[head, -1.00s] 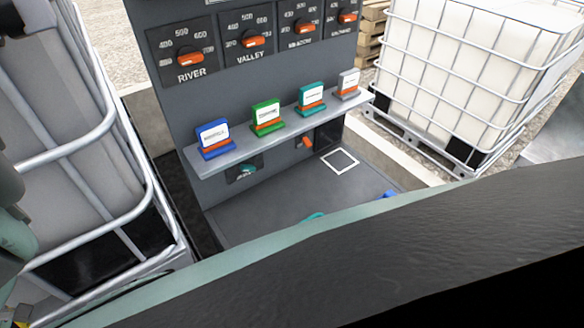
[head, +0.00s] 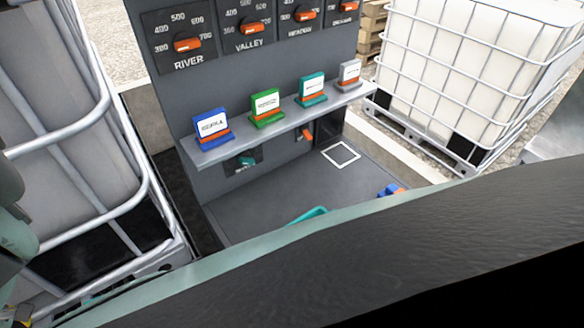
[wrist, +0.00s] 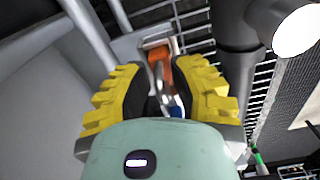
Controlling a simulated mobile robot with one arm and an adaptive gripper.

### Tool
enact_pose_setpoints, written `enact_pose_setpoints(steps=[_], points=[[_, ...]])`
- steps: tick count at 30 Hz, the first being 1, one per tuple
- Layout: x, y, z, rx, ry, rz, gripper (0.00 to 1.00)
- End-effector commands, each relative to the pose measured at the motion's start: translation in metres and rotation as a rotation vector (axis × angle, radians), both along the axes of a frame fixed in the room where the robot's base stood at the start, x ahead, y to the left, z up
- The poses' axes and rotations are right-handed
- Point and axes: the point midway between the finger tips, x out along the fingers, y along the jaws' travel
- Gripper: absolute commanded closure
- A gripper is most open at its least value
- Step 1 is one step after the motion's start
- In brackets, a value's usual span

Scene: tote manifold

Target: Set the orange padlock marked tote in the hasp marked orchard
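In the wrist view, my gripper (wrist: 162,80) has two yellow-ribbed fingers with dark pads and a gap between them. An orange body (wrist: 188,70) and a silvery loop (wrist: 160,78) show in and beyond that gap, partly hidden by the right finger; they look like a padlock, with no readable mark. I cannot tell whether the fingers touch it. A small blue part (wrist: 177,112) shows just above my palm. In the head view, the grey panel (head: 190,130) has selectors, with RIVER and VALLEY readable. I cannot make out a hasp marked orchard.
A shelf (head: 215,155) on the panel bears blue, green, teal and grey tagged stands. Caged totes stand left (head: 135,215) and right (head: 470,60).

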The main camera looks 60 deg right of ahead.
Motion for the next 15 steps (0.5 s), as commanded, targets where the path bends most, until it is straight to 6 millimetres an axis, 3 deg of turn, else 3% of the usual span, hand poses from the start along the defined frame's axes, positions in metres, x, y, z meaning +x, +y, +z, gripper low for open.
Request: enact_pose_setpoints(steps=[5,15], points=[[-0.0001,0.0000,-0.0001,0.000,0.000,0.000,0.61],[-0.0001,0.0005,0.0021,0.001,0.000,0.001,0.61]])
